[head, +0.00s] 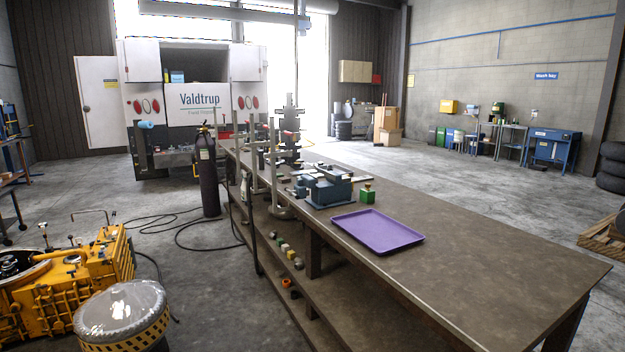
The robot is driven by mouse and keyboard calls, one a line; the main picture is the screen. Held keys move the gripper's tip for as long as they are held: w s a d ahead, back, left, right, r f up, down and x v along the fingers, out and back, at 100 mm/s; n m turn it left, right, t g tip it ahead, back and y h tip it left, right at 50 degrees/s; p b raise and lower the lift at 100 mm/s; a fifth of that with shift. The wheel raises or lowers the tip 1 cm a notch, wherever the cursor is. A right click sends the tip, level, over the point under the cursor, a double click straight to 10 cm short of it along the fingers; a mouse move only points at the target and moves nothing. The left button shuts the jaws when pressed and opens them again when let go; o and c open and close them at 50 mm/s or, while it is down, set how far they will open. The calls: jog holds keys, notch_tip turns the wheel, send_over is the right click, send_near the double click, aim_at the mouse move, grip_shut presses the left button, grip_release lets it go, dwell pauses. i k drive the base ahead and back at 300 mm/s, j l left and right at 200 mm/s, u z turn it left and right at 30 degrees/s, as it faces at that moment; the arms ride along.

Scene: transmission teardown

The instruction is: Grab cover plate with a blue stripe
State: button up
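I cannot make out a cover plate with a blue stripe in the head view. A yellow transmission housing (75,268) stands on the floor at the lower left. It has dark round parts and rods on top, and the left picture edge cuts it off. No blue stripe shows clearly on it. My gripper is not in view.
A long brown workbench (470,265) runs from the centre to the lower right. It carries an empty purple tray (378,231), a dark blue vise (329,190) and a green block (367,194). A plastic-covered drum (122,312) and a dark gas cylinder (207,175) stand left of it.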

aim_at(305, 172)
jog(key=z, duration=0.9)
jog(key=i+l+z, duration=0.2)
jog(key=z, duration=0.2)
jog(key=i+l+z, duration=0.1)
jog(key=i+z, duration=0.55)
jog(key=z, duration=0.15)
jog(key=i+z, duration=0.15)
jog(key=i, duration=3.3)
jog(key=i+u, duration=0.3)
jog(key=i, duration=0.15)
jog(key=i+l+u, duration=0.1)
jog(key=i+u, duration=0.25)
jog(key=i, duration=0.15)
jog(key=i+l+u, duration=0.3)
jog(key=i, duration=0.15)
jog(key=i+j+u, duration=0.2)
jog(key=u, duration=0.2)
jog(key=i+j+u, duration=0.1)
jog(key=i+u, duration=0.2)
jog(key=u, duration=0.15)
jog(key=i+u, duration=0.55)
jog(key=u, duration=0.3)
jog(key=i+j+u, duration=0.2)
jog(key=i, duration=1.45)
jog(key=l, duration=0.15)
